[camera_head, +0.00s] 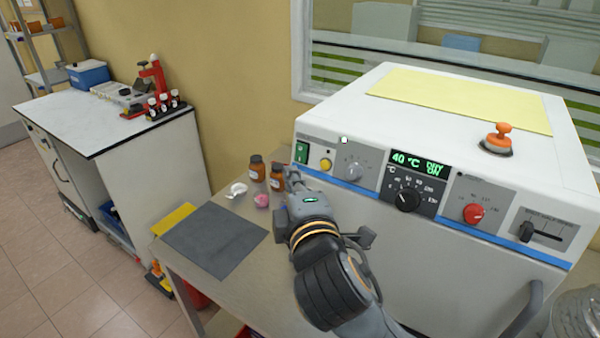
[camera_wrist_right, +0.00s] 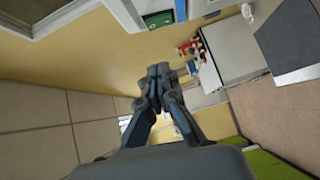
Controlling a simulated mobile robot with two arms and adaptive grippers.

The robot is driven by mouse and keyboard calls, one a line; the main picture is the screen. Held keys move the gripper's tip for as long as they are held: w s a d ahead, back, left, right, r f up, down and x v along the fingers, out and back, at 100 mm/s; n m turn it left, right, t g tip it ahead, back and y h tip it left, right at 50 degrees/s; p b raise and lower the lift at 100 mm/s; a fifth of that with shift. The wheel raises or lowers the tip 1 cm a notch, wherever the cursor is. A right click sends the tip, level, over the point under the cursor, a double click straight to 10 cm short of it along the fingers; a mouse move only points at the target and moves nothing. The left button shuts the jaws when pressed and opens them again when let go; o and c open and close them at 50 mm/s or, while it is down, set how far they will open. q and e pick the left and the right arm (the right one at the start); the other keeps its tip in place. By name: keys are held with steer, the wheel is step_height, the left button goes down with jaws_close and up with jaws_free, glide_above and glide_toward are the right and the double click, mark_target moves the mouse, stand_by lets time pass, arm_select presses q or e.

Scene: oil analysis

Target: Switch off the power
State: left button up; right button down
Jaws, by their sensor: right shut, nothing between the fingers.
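A white machine (camera_head: 345,110) stands on the bench at the right of the head view. Its front has a green rocker switch (camera_head: 302,152) at the far left end. My right gripper (camera_head: 291,176) is shut and empty, just below the green switch and in front of the machine. Whether it touches the panel cannot be told. In the right wrist view the closed fingers (camera_wrist_right: 158,72) have nothing between them. My left gripper is not in view.
A yellow button (camera_head: 326,165), several knobs and a slider (camera_head: 526,232) line the panel. Brown bottles (camera_head: 257,168) and a pink item (camera_head: 262,200) stand close left of my right gripper. A dark mat (camera_head: 213,242) lies on the bench. An orange-handled object (camera_head: 497,138) sits on top.

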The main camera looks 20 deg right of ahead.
mark_target(296, 147)
steer(key=w+d+b, duration=0.1)
steer(key=w, duration=0.1)
steer(key=w+d, duration=0.1)
steer(key=w, duration=0.1)
steer(key=w+d+f+b, duration=0.1)
steer(key=w, duration=0.1)
steer(key=shift+w+b, duration=0.3)
steer(key=shift+w, duration=0.05)
steer(key=shift+w+d+r, duration=0.15)
steer(key=shift+w+d, duration=0.05)
steer(key=shift+d, duration=0.2)
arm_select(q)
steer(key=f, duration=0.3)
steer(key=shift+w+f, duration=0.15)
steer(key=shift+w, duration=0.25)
